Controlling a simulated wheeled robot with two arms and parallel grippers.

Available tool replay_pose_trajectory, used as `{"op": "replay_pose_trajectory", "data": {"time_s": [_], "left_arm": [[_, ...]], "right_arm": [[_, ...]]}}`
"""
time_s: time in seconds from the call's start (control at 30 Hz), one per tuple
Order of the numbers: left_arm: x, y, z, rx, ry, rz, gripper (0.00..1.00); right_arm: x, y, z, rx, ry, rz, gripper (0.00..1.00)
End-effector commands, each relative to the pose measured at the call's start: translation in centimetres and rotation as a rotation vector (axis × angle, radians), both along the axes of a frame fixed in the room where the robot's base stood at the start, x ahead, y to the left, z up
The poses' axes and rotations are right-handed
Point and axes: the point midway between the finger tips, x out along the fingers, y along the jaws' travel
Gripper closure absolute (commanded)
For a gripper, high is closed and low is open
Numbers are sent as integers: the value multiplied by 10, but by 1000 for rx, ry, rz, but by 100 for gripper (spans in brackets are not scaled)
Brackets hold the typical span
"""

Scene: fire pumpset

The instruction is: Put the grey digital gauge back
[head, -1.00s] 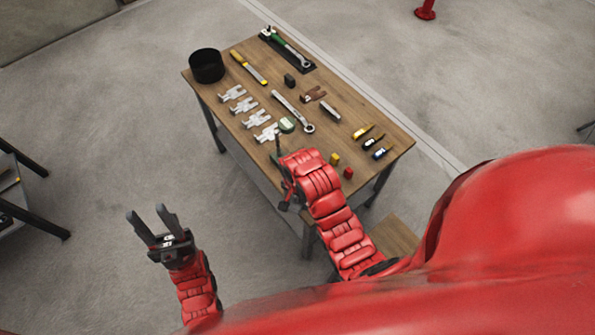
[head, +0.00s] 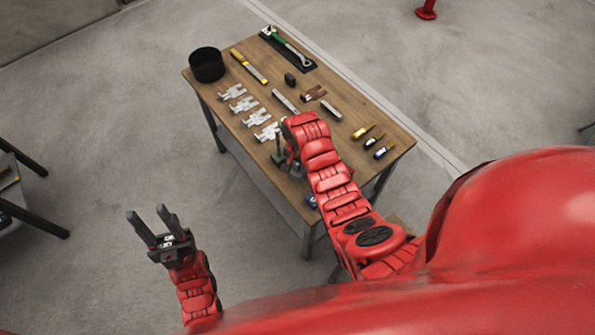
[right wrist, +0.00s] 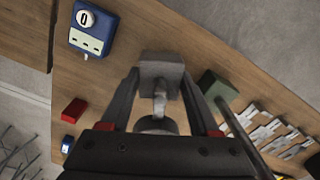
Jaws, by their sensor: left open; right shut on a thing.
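The grey gauge (right wrist: 158,72) is between the fingers of my right gripper (right wrist: 160,88) in the right wrist view. It has a squarish grey body with a short stem and a round part nearer the wrist. My right gripper is shut on it, over the wooden table (head: 240,62). In the head view my right arm hides most of the gauge. I cannot tell whether it touches the tabletop. My left gripper (head: 150,228) is open and empty, off the table at the lower left.

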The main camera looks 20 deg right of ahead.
Motion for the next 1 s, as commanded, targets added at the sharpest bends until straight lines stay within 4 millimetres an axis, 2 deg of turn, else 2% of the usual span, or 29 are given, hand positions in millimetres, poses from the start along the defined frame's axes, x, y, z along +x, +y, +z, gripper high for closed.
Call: {"op": "replay_pose_trajectory", "data": {"time_s": [0.1, 0.3, 0.67, 0.7, 0.83, 1.0], "left_arm": [[0, 0, 8, 0, 0, 0, 55], [0, 0, 12, 0, 0, 0, 55], [0, 0, 9, 0, 0, 0, 55], [0, 0, 10, 0, 0, 0, 55], [0, 0, 10, 0, 0, 0, 55], [0, 0, 10, 0, 0, 0, 55]], "right_arm": [[0, 0, -9, -1, 2, -1, 100], [1, 0, -23, -1, -1, -1, 100], [1, 0, -28, 0, -3, 0, 100], [1, 0, -27, 0, -3, 0, 33], [1, 0, -27, 0, -3, 0, 9], [0, 0, -27, 0, -3, 0, 8]]}}
